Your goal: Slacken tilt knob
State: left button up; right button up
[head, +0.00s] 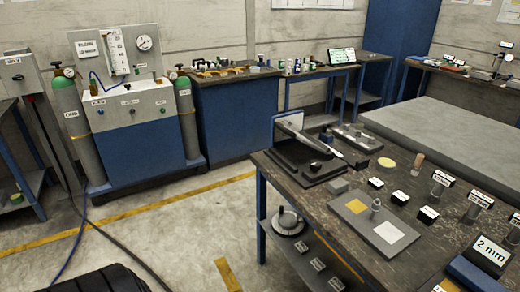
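I cannot make out a tilt knob for certain in the head view. A small stand with an upright post (499,64) is on the far right bench, and it may be a microscope arm. It is too small to show any knob. Neither of my grippers shows in this view.
The near workbench (345,222) holds a black tray device (297,155), a grey plate (372,222), small labelled blocks and a "2 mm" block (488,252). A gas panel (130,105) with cylinders stands back left. Hoses cross the floor at left; the middle floor (185,225) is clear.

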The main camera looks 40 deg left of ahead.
aim_at(315, 166)
jog(key=u, duration=1.1)
